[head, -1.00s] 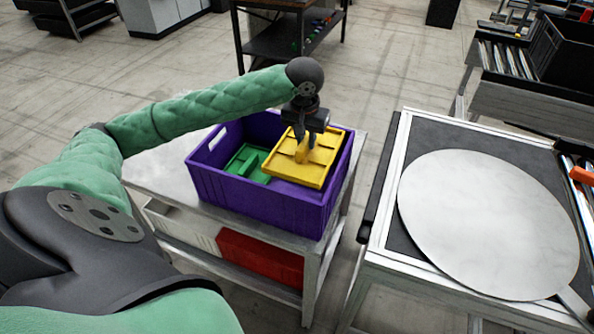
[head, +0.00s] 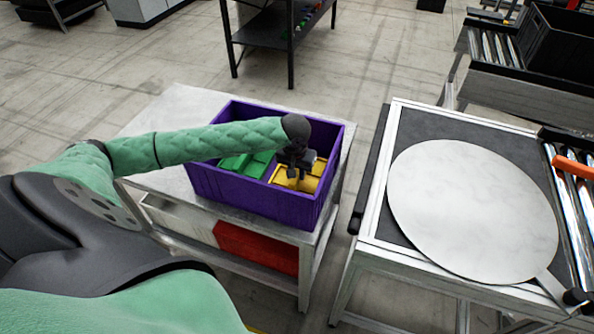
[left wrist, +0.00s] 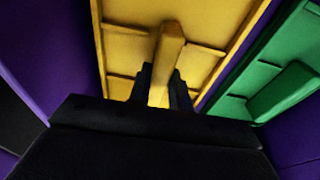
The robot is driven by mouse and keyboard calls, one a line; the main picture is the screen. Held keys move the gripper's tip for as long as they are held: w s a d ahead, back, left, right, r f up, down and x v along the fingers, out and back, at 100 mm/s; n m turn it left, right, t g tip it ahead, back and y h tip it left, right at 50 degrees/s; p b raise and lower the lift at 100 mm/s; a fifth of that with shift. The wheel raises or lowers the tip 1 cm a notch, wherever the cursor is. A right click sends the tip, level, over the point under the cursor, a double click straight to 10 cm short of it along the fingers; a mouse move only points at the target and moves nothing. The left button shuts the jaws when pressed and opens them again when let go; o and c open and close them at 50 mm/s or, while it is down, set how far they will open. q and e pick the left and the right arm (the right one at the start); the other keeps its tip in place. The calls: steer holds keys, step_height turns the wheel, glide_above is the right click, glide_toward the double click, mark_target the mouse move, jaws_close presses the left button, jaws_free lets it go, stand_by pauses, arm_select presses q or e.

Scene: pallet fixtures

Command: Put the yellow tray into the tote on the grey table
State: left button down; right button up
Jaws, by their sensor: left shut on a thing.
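The purple tote (head: 250,198) stands on the grey table (head: 180,103). The yellow tray (head: 313,184) is inside the tote, in its right part, below the rim. My left gripper (head: 297,174) reaches down into the tote and is shut on the raised handle of the yellow tray. In the left wrist view the handle of the yellow tray (left wrist: 168,50) stands between the two fingers of the left gripper (left wrist: 160,90). The arm hides part of the tray and whether it touches the tote floor cannot be told. My right gripper is not in view.
A green tray (head: 240,163) lies in the left part of the tote, beside the yellow one. Red and white bins (head: 256,247) sit on the shelf below. A second table with a round pale disc (head: 475,210) stands to the right, past a gap.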

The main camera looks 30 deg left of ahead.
arm_select(q)
steer(key=shift+f, duration=0.3)
steer(key=c, duration=1.6)
jaws_free()
steer(key=shift+f, duration=0.1)
steer(key=o, duration=0.3)
